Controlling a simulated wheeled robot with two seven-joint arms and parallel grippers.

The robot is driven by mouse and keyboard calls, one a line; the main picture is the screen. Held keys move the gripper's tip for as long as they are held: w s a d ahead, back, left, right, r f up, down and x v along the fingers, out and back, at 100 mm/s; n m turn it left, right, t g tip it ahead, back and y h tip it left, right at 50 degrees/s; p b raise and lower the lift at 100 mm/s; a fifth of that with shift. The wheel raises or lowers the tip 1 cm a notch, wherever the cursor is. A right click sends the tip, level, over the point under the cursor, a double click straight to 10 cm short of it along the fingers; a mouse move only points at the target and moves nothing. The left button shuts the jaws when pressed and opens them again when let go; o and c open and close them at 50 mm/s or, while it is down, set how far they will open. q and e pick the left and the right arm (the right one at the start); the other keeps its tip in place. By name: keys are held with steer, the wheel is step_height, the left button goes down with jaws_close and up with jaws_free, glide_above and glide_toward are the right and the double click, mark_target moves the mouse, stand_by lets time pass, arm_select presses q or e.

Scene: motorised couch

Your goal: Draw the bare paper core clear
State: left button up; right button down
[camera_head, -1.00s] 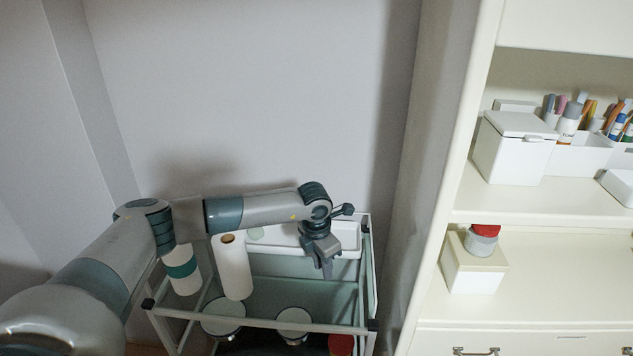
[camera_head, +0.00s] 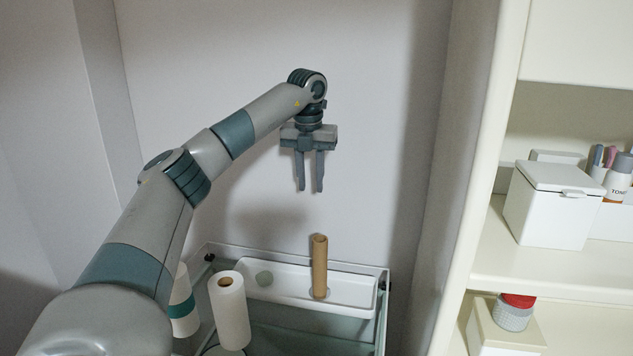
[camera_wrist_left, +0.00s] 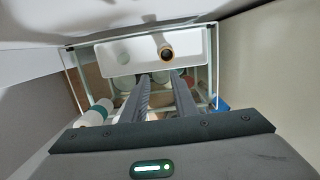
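The bare paper core (camera_head: 319,266) is a brown cardboard tube. It stands upright in the white tray (camera_head: 280,287) at the back of the cart, toward the tray's right half. In the left wrist view the core (camera_wrist_left: 166,51) shows its round open top, in the tray beyond my fingertips. My left gripper (camera_head: 310,188) hangs fingers-down well above the core, apart from it. Its two fingers are parted with nothing between them; they also show in the left wrist view (camera_wrist_left: 160,80). My right gripper is not in view.
A white paper roll (camera_head: 230,312) stands in front of the tray's left end. A white bottle with a green band (camera_head: 183,305) is left of it. The cart rim (camera_head: 388,285) surrounds them. A cream shelf unit (camera_head: 480,150) rises close on the right, holding a white box (camera_head: 545,210).

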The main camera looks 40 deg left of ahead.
arm_select(q)
steer(key=shift+f, duration=0.1)
step_height(320, 180, down, 17)
steer(key=w+p, duration=0.2)
steer(key=p, duration=0.3)
steer(key=shift+a, duration=0.45)
steer(key=shift+f, duration=0.1)
jaws_close()
